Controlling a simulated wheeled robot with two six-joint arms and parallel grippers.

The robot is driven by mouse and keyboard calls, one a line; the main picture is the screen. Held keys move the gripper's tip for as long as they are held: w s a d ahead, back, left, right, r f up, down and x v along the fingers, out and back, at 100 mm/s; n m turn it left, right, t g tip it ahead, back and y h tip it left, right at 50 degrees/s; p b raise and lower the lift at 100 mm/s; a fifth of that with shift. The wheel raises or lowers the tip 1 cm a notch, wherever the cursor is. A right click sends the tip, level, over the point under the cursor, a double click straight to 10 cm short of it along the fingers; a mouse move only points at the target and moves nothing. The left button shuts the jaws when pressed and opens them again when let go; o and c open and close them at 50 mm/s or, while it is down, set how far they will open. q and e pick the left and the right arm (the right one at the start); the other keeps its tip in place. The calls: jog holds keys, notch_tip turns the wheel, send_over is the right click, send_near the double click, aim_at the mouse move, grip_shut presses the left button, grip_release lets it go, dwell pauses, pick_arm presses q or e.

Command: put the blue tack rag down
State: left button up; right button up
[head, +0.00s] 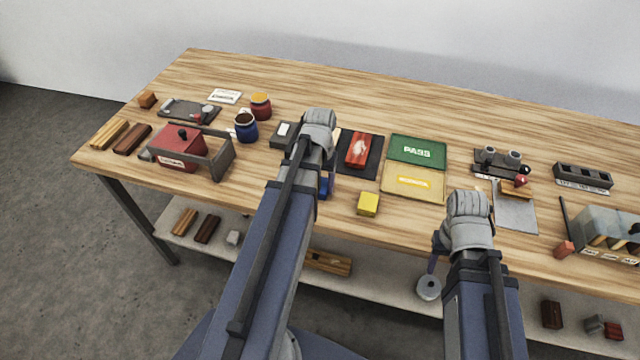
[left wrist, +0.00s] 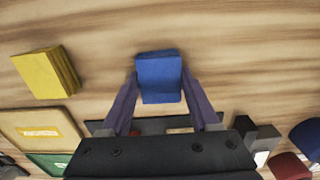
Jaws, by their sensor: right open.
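The blue tack rag (left wrist: 159,77) is a small folded blue block between the two fingers of my left gripper (left wrist: 160,82) in the left wrist view. Both fingertips meet its sides, so the gripper looks shut on it. In the head view the rag (head: 323,187) is mostly hidden behind my left wrist, near the table's front edge; I cannot tell whether it touches the wood. A yellow folded rag (head: 368,203) lies to its right; it also shows in the left wrist view (left wrist: 46,73). My right gripper (head: 432,264) is open, by the front edge, largely hidden by its wrist.
A green PASS mat (head: 417,150) and a yellow mat (head: 412,183) lie behind the yellow rag. A red block (head: 357,150) rests on a dark pad. A red caddy (head: 178,155) and two jars stand left. Bare wood lies left of the blue rag.

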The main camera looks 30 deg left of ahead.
aim_at(321, 184)
pick_arm(q)
jog(key=o, duration=0.5)
jog(key=shift+c, duration=0.2)
jog(key=shift+r, duration=0.1)
notch_tip(321, 184, up, 12)
jog(key=p, duration=1.2)
jog(key=shift+d, duration=0.1)
jog(key=s+d+m, duration=0.3)
jog(key=s+d, duration=0.1)
jog(key=d, duration=0.8)
jog(key=s+d+m+y, duration=0.1)
jog(key=s+d+m, duration=0.2)
jog(key=d, duration=1)
jog(key=shift+s+r, duration=0.15)
jog(key=shift+s, duration=0.25)
